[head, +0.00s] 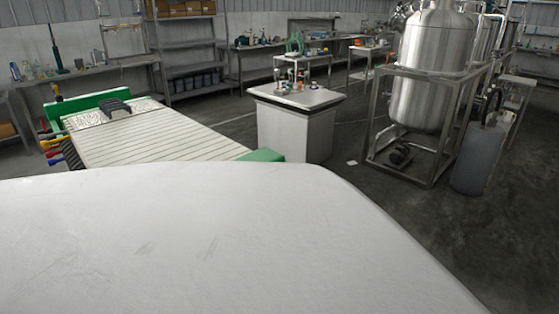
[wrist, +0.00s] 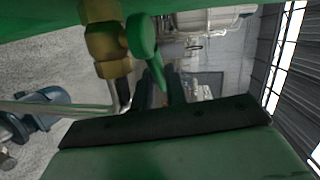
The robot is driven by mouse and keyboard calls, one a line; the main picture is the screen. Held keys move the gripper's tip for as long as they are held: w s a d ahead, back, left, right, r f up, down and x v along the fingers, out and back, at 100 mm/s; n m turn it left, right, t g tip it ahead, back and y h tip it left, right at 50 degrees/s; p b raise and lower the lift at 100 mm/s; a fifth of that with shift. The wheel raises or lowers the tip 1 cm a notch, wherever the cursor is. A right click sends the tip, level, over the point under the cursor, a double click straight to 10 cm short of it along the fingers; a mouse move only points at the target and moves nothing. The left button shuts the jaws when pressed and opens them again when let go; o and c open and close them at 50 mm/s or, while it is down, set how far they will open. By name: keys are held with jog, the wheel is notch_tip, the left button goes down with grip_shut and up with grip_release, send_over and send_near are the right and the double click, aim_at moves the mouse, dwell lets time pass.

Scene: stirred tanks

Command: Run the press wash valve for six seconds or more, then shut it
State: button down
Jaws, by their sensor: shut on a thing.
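In the wrist view a brass valve (wrist: 108,52) with a green lever handle (wrist: 143,40) sits under a green surface at the top. The lever's narrow end points down between the dark fingers of my gripper (wrist: 164,88). My gripper is shut on this handle. Part of the lever is hidden by the fingers, and how far the valve is turned is hard to tell. In the head view the filter press (head: 150,137) has green ends and a row of pale plates. Coloured handles (head: 52,147) show at its left end. My gripper is not visible there.
A metal pipe (wrist: 60,107) runs beside the valve, with a blue pump-like body (wrist: 42,124) beyond. In the head view a white cabinet (head: 295,130) stands right of the press, and a steel tank (head: 432,70) stands in a frame farther right. Open floor lies between them.

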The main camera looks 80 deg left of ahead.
jog(key=shift+s, duration=0.15)
jog(key=c, duration=1.4)
grip_release()
jog(key=shift+d, duration=0.1)
jog(key=shift+w, duration=0.25)
